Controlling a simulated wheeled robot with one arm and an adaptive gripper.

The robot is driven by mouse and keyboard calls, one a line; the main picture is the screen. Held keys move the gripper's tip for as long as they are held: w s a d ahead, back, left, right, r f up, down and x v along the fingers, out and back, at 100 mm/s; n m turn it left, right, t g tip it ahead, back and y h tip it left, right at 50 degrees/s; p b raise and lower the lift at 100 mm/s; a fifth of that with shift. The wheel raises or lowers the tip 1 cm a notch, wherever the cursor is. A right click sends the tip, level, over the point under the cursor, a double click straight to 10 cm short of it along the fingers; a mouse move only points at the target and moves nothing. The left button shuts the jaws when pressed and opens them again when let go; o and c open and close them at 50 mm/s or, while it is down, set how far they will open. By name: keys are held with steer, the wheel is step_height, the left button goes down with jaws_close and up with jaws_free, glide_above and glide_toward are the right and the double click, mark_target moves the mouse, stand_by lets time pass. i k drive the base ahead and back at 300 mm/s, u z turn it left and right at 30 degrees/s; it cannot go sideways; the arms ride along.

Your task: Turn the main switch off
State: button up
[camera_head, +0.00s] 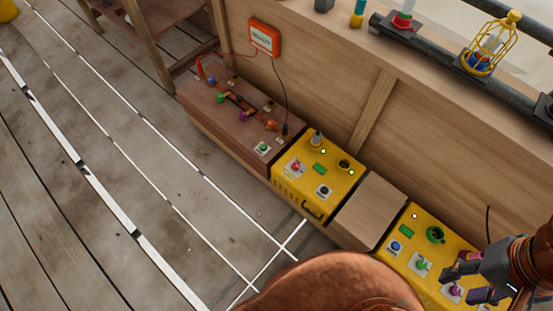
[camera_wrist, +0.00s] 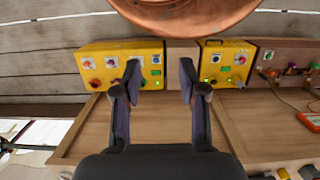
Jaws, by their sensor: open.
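No control carries a label I can read, so I cannot tell which one is the main switch. The left yellow box (camera_head: 318,205) has a red knob (camera_head: 296,167) and a dark knob (camera_head: 323,190) on white plates. The right yellow box (camera_head: 405,262) has a blue knob (camera_head: 395,246), a green knob (camera_head: 422,265) and a purple knob (camera_head: 455,290). My gripper (camera_head: 462,283) is over the right end of that box in the head view. In the wrist view my gripper (camera_wrist: 160,82) is open and empty, its fingers spread before the boxes.
A brown panel (camera_head: 225,125) with several coloured knobs adjoins the left box. A cable runs from it to an orange device (camera_head: 264,38) on the wooden wall. A wooden block (camera_head: 368,208) fills the gap between the boxes. A yellow cage (camera_head: 485,50) stands on the rail above.

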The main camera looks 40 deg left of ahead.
mark_target(296, 165)
steer(key=u, duration=1.6)
steer(key=k, duration=0.5)
steer(key=u, duration=0.25)
steer(key=i, duration=1)
steer(key=u, duration=0.5)
